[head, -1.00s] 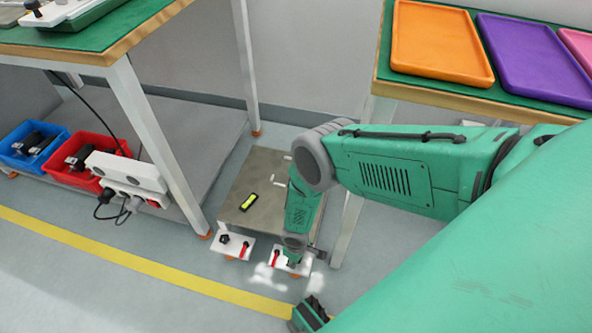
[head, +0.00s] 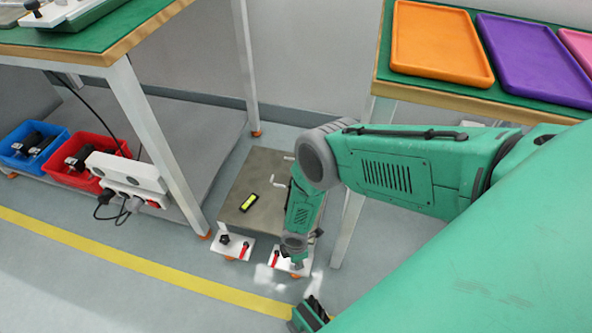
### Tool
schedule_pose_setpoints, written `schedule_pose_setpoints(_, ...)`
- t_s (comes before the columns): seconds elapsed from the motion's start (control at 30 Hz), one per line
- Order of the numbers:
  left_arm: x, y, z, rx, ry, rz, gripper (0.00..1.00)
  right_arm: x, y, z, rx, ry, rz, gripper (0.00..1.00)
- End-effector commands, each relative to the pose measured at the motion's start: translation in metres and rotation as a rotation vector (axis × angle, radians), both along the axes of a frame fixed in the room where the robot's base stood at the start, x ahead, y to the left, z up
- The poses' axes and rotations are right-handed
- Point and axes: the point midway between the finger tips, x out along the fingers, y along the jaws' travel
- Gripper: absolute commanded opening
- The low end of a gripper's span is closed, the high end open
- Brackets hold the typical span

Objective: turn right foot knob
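The left foot (head: 235,247) carries a black knob (head: 224,239) and a red lever (head: 245,250). The right foot (head: 284,267) shows a red lever (head: 275,256); its knob is hidden behind my gripper. My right gripper (head: 297,263) points down onto the right foot, at the right of this lever. Its fingers are too small and covered to tell open from shut.
A green-topped bench with an orange tray (head: 440,43) and purple tray (head: 535,58) stands at the right. A bench leg (head: 347,230) is close to my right forearm. Blue and red bins (head: 70,178) sit on the left shelf. Floor in front is clear, with a yellow line.

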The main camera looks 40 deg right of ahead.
Motion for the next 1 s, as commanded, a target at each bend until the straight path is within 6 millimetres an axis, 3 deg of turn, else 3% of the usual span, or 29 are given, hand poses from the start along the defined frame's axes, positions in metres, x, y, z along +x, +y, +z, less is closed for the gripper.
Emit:
schedule_pose_setpoints(0.5,0.0001,0.0000,0.0006,0.000,0.000,0.000,0.52,0.0037,-0.0009,0.0020,0.004,-0.004,0.344,0.00)
schedule_pose_setpoints(1.0,0.0000,0.0000,0.0005,0.000,0.000,0.000,0.52,0.0057,-0.0009,0.0026,0.003,-0.008,0.413,0.00)
